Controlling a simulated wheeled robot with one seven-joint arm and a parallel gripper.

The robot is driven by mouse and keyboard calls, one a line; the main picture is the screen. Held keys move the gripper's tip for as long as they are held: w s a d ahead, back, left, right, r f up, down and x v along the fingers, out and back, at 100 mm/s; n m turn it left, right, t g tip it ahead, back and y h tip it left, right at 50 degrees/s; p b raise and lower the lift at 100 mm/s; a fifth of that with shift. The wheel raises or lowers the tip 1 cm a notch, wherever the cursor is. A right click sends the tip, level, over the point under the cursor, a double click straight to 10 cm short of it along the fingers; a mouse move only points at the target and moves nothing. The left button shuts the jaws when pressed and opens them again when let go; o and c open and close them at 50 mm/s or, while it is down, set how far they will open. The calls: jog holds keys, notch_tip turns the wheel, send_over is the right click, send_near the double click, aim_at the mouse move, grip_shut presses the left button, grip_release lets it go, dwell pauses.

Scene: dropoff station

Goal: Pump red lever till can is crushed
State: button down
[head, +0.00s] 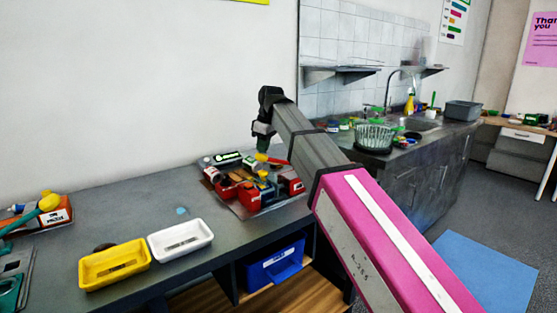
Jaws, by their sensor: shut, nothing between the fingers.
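A board (243,210) on the dark workbench carries a cluster of red, yellow, blue and white parts. A thin red bar with a yellow end (272,160), perhaps the red lever, shows at the back of this cluster. My gripper (262,146) points down just above and behind it, shut and empty. I cannot tell whether it touches the bar. A white and green item (227,157) lies at the back left of the cluster. I cannot make out a can or whether one is crushed; parts are small, and my arm hides some of the area to the right.
A yellow tray (115,266) and a white tray (181,240) stand on the workbench to the left. A blue bin (274,266) sits on the shelf below. A labelled box (56,212) with tools is at far left.

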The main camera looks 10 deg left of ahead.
aim_at(261, 154)
jog(key=shift+f, duration=0.15)
jog(key=shift+s+a+f, duration=0.1)
jog(key=shift+s+f, duration=0.1)
jog(key=shift+f, duration=0.6)
jog(key=shift+s+a+f, duration=0.1)
jog(key=shift+s+f, duration=0.05)
jog(key=shift+f, duration=0.7)
jog(key=shift+s+f, duration=0.1)
jog(key=shift+f, duration=1.15)
